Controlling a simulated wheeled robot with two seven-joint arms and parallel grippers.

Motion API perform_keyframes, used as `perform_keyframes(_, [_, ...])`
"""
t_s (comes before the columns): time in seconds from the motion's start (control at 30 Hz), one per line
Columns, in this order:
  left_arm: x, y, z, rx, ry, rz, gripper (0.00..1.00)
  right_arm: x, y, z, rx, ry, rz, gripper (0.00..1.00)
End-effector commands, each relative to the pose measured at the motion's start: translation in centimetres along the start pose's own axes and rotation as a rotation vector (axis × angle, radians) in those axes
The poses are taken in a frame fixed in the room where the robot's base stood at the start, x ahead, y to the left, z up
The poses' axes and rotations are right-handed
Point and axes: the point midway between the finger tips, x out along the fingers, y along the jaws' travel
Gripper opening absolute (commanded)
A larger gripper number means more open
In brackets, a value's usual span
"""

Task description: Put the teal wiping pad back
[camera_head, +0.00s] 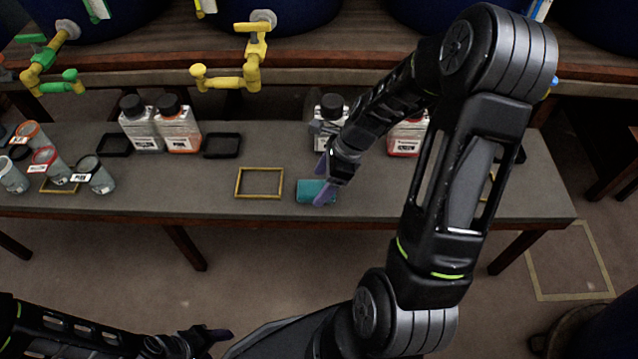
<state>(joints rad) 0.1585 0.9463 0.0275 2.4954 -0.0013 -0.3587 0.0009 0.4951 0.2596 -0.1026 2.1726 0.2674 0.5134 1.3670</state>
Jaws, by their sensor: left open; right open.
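The teal wiping pad (305,190) lies on the dark table, just right of an empty yellow rectangular outline (259,183). My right gripper (322,181) is open at the pad, with one purple finger over its right part and the other finger behind it. The gripper hides part of the pad, and I cannot tell whether the fingers touch it. My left gripper (218,340) is open and empty, low in the view in front of the table.
Bottles (177,127) and black trays (221,146) stand along the table's back. Several cups (46,164) stand at the left end. A bare stretch of table (170,190) lies left of the yellow outline.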

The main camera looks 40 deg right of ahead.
Motion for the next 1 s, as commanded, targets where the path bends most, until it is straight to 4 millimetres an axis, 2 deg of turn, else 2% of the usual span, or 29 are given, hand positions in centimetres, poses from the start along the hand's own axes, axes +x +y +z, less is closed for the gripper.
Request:
perform_keyframes(0.03, [-0.6, 0.2, 0.0, 0.0, 0.0, 0.0, 0.59, -1.3, -0.1, 0.2, 0.0, 0.0, -0.003, 0.73])
perform_keyframes(0.2, [-1.8, 0.7, 0.0, 0.002, 0.0, 0.0, 0.59, -5.0, -0.1, 0.1, 0.0, 0.0, -0.005, 0.73])
perform_keyframes(0.43, [-2.9, 1.1, 0.0, 0.003, 0.0, 0.0, 0.59, -9.0, -0.1, 0.1, 0.001, 0.0, -0.002, 0.73])
perform_keyframes(0.6, [-3.0, 1.2, 0.0, 0.003, 0.0, 0.0, 0.59, -10.0, 0.0, 0.0, 0.001, 0.0, 0.0, 0.73])
perform_keyframes(1.0, [-3.0, 1.2, 0.0, 0.003, 0.0, 0.0, 0.59, -10.0, 0.0, 0.0, 0.001, 0.0, 0.0, 0.73])
